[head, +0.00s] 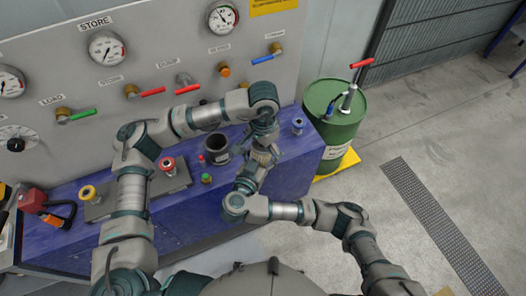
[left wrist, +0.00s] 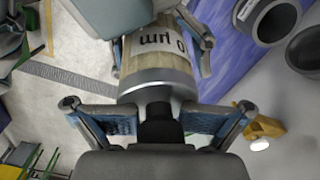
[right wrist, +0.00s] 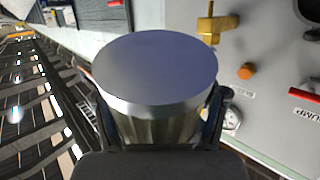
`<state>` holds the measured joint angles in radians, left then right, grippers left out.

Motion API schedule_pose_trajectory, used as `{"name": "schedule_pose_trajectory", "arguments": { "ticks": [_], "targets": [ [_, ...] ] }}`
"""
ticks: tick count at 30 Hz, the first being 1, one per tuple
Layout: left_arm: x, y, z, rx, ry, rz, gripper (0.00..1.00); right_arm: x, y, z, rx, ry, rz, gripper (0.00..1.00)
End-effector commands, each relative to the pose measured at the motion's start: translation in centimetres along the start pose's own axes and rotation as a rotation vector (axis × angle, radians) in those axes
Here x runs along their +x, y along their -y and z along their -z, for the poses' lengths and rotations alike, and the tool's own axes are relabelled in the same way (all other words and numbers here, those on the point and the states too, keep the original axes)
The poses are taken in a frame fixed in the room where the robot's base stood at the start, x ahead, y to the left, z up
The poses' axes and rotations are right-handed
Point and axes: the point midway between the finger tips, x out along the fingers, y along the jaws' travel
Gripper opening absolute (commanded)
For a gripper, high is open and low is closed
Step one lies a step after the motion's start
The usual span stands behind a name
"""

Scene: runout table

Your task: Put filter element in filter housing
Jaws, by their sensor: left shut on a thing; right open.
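The filter element (head: 261,158), a pale pleated cylinder with metal end caps, is held above the bench between my two grippers. In the left wrist view its body (left wrist: 160,48) carries a "10 µm" label. My left gripper (head: 262,138) is shut on its metal-capped end. My right gripper (head: 248,180) is open, its fingers on either side of the other end; its flat metal cap (right wrist: 155,65) fills the right wrist view. Whether those fingers touch it is hard to tell. The filter housing (head: 216,142), a dark open cup, stands on the bench left of the grippers.
The blue bench (head: 180,215) carries a small red-topped fitting (head: 168,165), a yellow-ringed one (head: 88,193) and a green button (head: 206,179). A grey panel (head: 150,60) with gauges and coloured valve levers rises behind. A green drum (head: 333,115) stands at right.

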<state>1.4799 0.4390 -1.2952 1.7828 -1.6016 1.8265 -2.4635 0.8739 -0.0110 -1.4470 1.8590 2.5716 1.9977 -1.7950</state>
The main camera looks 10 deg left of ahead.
Motion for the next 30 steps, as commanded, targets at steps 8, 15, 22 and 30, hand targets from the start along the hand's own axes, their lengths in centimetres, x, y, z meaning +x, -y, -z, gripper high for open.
{"name": "schedule_pose_trajectory", "arguments": {
  "ticks": [8, 15, 22, 30],
  "targets": [
    [0.0, 0.0, 0.0, 0.0, 0.0, 0.0, 0.26, 0.0, 0.0, 0.0, 0.0, 0.0, 0.0, 0.52],
    [0.0, -0.1, 0.1, 0.002, 0.0, -0.001, 0.26, 0.0, 0.0, 0.0, -0.001, 0.0, 0.002, 0.13],
    [0.0, -0.2, 0.1, 0.004, -0.001, -0.002, 1.0, -0.1, 0.1, 0.0, -0.001, -0.001, 0.005, 0.11],
    [-2.8, -0.2, 0.2, 0.004, -0.008, -0.003, 1.0, -0.1, 0.1, -0.2, -0.006, 0.003, 0.007, 0.0]
  ]
}}
